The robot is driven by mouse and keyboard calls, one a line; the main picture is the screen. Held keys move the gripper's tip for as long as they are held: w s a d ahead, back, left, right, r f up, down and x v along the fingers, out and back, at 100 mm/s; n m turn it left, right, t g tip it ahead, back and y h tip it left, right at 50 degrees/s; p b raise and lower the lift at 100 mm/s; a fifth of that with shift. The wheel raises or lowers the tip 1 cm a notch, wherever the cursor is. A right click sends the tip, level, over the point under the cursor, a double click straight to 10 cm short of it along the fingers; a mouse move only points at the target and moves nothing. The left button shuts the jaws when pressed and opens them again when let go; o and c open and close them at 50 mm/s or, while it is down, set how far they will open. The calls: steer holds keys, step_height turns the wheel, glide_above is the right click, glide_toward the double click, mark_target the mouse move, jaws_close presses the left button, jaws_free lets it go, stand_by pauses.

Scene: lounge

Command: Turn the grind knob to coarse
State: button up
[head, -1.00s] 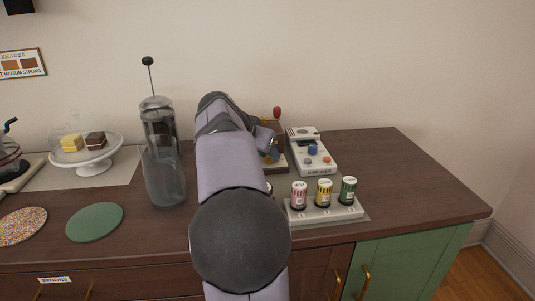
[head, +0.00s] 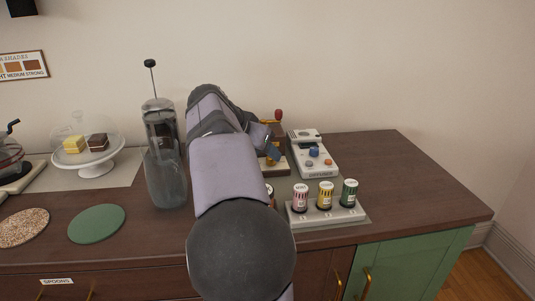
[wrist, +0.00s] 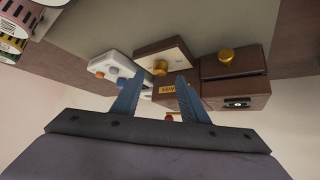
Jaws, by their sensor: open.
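In the wrist view, my gripper (wrist: 160,79) is open, with its two blue fingers apart and nothing between them.
A white diffuser unit (head: 319,166) with a blue knob stands just right of the gripper. A white tray (head: 335,216) of small jars is in front of it. The counter's right end is clear.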

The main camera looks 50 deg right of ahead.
steer(key=shift+v, duration=1.85)
steer(key=a+r+n+y+p, duration=0.2)
steer(key=a+r+n+p, duration=0.2)
steer(key=a+n+p, duration=0.5)
steer(key=a+r+n+y+p, duration=0.2)
steer(key=a+r+n+p, duration=0.35)
steer(key=a+p, duration=0.6)
steer(key=s+a+r+n+y+p, duration=0.1)
steer(key=s+a+r+y+p, duration=0.2)
steer(key=a+p, duration=0.75)
steer(key=s+a+r+n+y+p, duration=0.15)
steer(key=s+a+p, duration=0.4)
steer(key=p, duration=0.95)
step_height(320, 180, down, 49)
steer(key=b, duration=4.8)
steer(key=shift+w+a+g+b, duration=0.3)
steer(key=shift+a+g+b, duration=0.05)
steer(key=shift+g+b, duration=0.05)
